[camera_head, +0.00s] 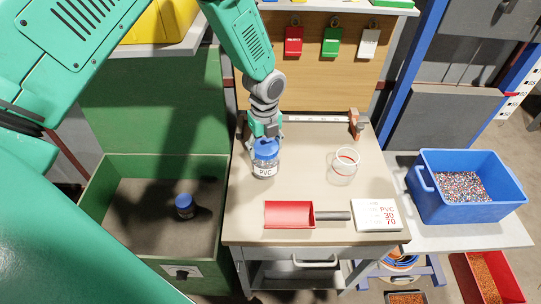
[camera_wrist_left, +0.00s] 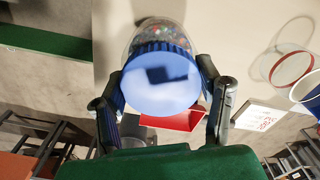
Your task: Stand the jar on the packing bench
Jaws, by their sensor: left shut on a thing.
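The jar (camera_head: 265,159) has a blue lid and a white PVC label, and it is upright over the back left part of the packing bench (camera_head: 304,141). My left gripper (camera_head: 265,141) comes down from above and is shut on the jar at its lid. In the left wrist view the round blue lid (camera_wrist_left: 161,85) sits between the two fingers, with coloured granules showing through the clear wall. The jar's base is at or close to the bench top; I cannot tell whether it touches. My right gripper is not in view.
A clear open container (camera_head: 342,168) stands right of the jar. A red scoop (camera_head: 289,214) and a white PVC 30 70 card (camera_head: 377,215) lie along the front. Another blue-lidded jar (camera_head: 184,206) is in the green bin (camera_head: 150,166) at left. A blue crate (camera_head: 466,204) is at right.

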